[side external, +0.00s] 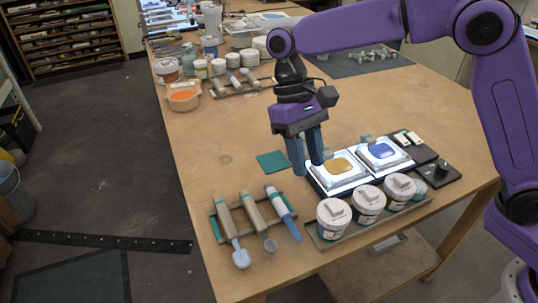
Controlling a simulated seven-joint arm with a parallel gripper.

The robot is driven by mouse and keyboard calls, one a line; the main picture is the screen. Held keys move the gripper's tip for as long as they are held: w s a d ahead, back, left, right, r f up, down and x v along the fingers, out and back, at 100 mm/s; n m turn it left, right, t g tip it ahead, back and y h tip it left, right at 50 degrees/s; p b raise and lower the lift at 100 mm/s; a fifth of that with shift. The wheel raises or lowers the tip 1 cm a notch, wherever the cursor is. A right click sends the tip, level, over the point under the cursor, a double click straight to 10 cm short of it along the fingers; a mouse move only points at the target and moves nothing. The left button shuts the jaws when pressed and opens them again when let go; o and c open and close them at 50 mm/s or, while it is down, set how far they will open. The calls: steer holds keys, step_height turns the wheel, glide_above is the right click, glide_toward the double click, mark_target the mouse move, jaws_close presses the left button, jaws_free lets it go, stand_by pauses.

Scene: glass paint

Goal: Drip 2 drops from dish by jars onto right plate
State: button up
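My gripper (308,167) points down above the left edge of the left plate. Its two blue fingers are a little apart, with nothing visible between them. The left plate (357,178) is pale and square with an amber patch. The right plate (404,158) is similar with a blue patch. A small round clear piece (270,246) lies left of the front jars; I cannot tell if it is a dish or a tool's end. White-lidded jars (333,219) stand in a row in front of the plates. An orange-filled dish (183,96) stands by more jars at the back left.
A green square (273,161) lies left of the plates. A dark box with a knob (440,168) is at right. The table's middle is clear.

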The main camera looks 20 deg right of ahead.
mark_target(278, 199)
steer(key=w+a+f+m, duration=0.1)
steer(key=w+a+f+m+g, duration=0.1)
steer(key=w+a, duration=0.1)
steer(key=w+a+f+m+g, duration=0.1)
steer(key=w, duration=0.1)
steer(key=shift+w+a+y, duration=0.2)
steer(key=shift+w+y, duration=0.05)
steer(key=shift+y, duration=0.05)
steer(key=shift+w+a+f, duration=0.15)
steer(key=shift+w+f, duration=0.05)
steer(key=shift+w, duration=0.1)
steer(key=shift+w+x, duration=0.15)
steer(key=shift+x, duration=1.9)
steer(key=shift+w+x, duration=0.15)
steer(key=shift+x, duration=1.9)
steer(key=shift+f, duration=0.2)
jaws_close()
steer(key=shift+r, duration=0.2)
steer(key=shift+r, duration=3.35)
